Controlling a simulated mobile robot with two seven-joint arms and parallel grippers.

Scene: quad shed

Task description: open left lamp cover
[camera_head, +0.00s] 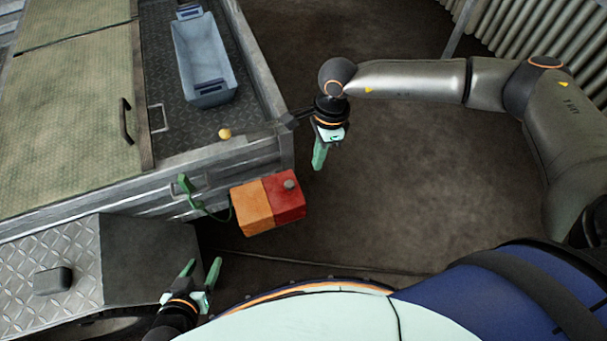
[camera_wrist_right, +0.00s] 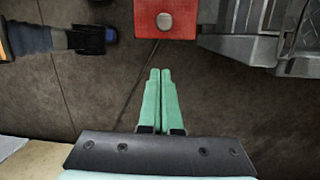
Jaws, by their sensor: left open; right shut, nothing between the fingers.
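The lamp (camera_head: 267,203) is a box with an orange half and a red half, mounted at the rear corner of the metal trailer, with a round grey knob on the red half. In the right wrist view the red half and its knob (camera_wrist_right: 165,20) show at the top edge. My left gripper (camera_head: 202,268) is open and empty, below and left of the lamp, apart from it. My right gripper (camera_head: 319,158) is shut and empty, above and right of the lamp, pointing down; its fingers (camera_wrist_right: 160,75) are together in the wrist view. The lamp's inside is hidden.
The trailer (camera_head: 178,160) fills the left, with a blue-grey bin (camera_head: 205,58) and a small yellow ball (camera_head: 225,134) on it. A green cable connector (camera_head: 185,184) hangs beside the lamp. A treaded fender (camera_head: 60,270) is lower left. Floor right of the trailer is clear.

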